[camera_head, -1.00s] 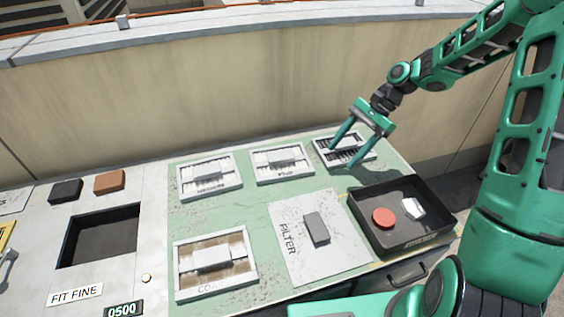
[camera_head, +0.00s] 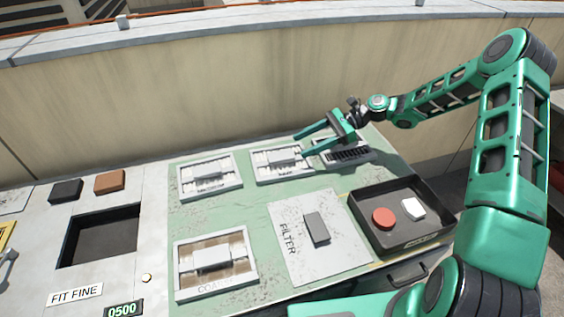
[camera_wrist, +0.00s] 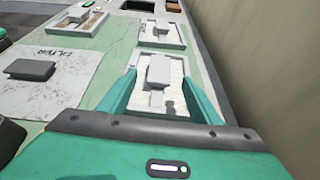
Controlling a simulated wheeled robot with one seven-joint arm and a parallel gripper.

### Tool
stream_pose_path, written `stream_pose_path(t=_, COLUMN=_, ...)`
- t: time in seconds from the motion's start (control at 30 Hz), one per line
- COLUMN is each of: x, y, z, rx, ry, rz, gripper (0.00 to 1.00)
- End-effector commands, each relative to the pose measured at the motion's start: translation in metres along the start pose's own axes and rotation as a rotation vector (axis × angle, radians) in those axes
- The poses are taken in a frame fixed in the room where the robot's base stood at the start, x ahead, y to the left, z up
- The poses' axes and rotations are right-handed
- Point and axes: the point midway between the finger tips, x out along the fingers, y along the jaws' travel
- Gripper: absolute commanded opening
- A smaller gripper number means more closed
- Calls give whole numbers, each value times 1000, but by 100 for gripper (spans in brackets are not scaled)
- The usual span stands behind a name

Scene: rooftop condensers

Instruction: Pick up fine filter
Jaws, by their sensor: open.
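A white framed filter with a raised grey handle (camera_head: 284,156) lies flat at the middle of the back row on the green bench top. Its small label is hard to read, but seems to say FINE. It also shows in the wrist view (camera_wrist: 157,70), straight ahead of my gripper. My gripper (camera_head: 301,145) is open and empty, just right of this filter and above the bench. In the wrist view the fingers (camera_wrist: 159,78) are spread to either side of the filter's handle. I see no contact with it.
Another white filter (camera_head: 208,174) lies to the left, a brownish one (camera_head: 214,258) in front, and a dark-slatted one (camera_head: 348,155) to the right. A black tray (camera_head: 405,247) holds a red disc and a white piece. The wall (camera_head: 200,100) stands close behind.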

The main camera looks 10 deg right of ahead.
Motion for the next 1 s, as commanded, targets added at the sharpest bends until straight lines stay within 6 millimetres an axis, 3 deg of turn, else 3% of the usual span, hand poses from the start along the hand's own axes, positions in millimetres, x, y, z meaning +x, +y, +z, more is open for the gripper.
stream_pose_path(t=0.1, x=15, y=0, z=0, rx=-1, ry=0, rz=2, gripper=58)
stream_pose_path(t=0.37, x=28, y=0, z=0, rx=-1, ry=1, rz=0, gripper=58)
stream_pose_path(t=0.7, x=71, y=-2, z=-2, rx=-2, ry=1, rz=2, gripper=58)
stream_pose_path(t=0.97, x=74, y=-2, z=-2, rx=-1, ry=1, rz=-1, gripper=58)
stream_pose_path(t=1.0, x=74, y=-2, z=-2, rx=-1, ry=1, rz=-1, gripper=48)
